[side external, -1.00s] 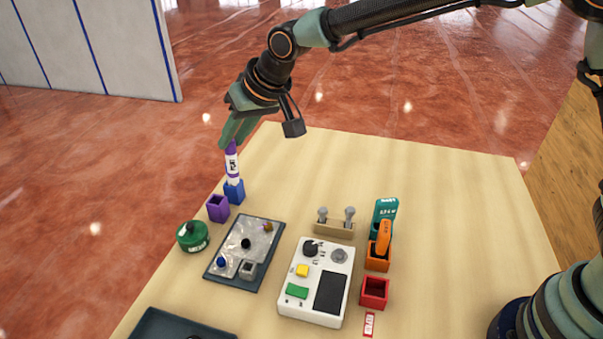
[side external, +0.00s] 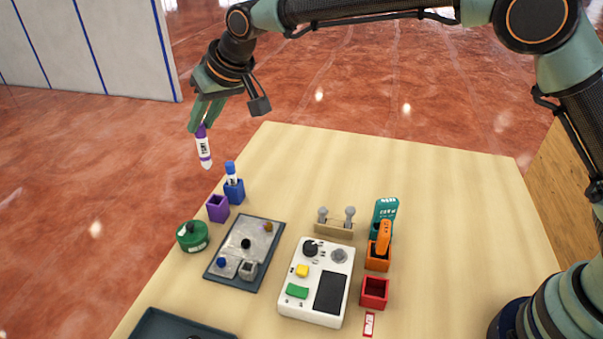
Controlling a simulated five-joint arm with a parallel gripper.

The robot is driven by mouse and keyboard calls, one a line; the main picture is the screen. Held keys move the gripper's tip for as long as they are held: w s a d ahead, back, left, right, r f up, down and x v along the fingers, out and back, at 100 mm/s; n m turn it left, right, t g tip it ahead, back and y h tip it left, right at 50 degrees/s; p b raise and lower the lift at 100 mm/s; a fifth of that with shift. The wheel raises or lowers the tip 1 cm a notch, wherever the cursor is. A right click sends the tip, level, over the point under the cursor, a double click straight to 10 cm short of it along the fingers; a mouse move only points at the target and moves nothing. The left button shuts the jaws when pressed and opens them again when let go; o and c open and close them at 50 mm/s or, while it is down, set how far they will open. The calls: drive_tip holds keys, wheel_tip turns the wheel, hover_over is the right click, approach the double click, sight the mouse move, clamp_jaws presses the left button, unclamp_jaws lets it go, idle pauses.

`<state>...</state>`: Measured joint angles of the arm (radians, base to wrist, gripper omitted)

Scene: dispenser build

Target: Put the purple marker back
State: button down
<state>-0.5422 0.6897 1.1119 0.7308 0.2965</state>
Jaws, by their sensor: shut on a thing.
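My gripper (side external: 201,126) is shut on the purple marker (side external: 204,150) by its purple upper end. The marker hangs nearly upright, white tip end down, in the air above and slightly left of the purple holder (side external: 218,208). The purple holder is a small open-topped box near the table's left edge, and it looks empty. Just right of it stands the blue holder (side external: 234,191) with a blue-capped marker (side external: 231,170) upright in it. The purple marker is clear of both holders.
A green round container (side external: 192,236) stands in front of the purple holder. A grey tray (side external: 262,268) with small parts, a white control box (side external: 318,282), an orange holder (side external: 377,263) and a red holder (side external: 374,292) are nearby. The table's right back is bare.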

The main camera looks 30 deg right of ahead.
wheel_tip(320, 180, down, 13)
drive_tip(key=shift+f, duration=0.1)
idle(0.4)
drive_tip(key=shift+f, duration=0.1)
drive_tip(key=c, duration=0.7)
unclamp_jaws()
